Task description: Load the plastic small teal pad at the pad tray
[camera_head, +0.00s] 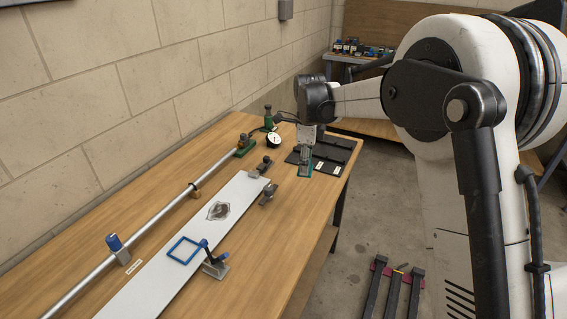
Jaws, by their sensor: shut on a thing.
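The black pad tray (334,153) lies at the far right end of the wooden table, with small white labels along its front. My gripper (305,163) points down over the left part of the tray. A small teal pad (304,176) shows at its fingertips, and the gripper is shut on it. Only the teal edges show clearly, as the fingers hide much of the pad. I cannot tell whether the pad touches the tray.
A dial gauge (273,140) on a green stand is close left of my gripper. A long metal tube (150,228) and a white plate (183,236) with a blue frame (184,250) and clamps lie along the table (285,245). The wall is behind.

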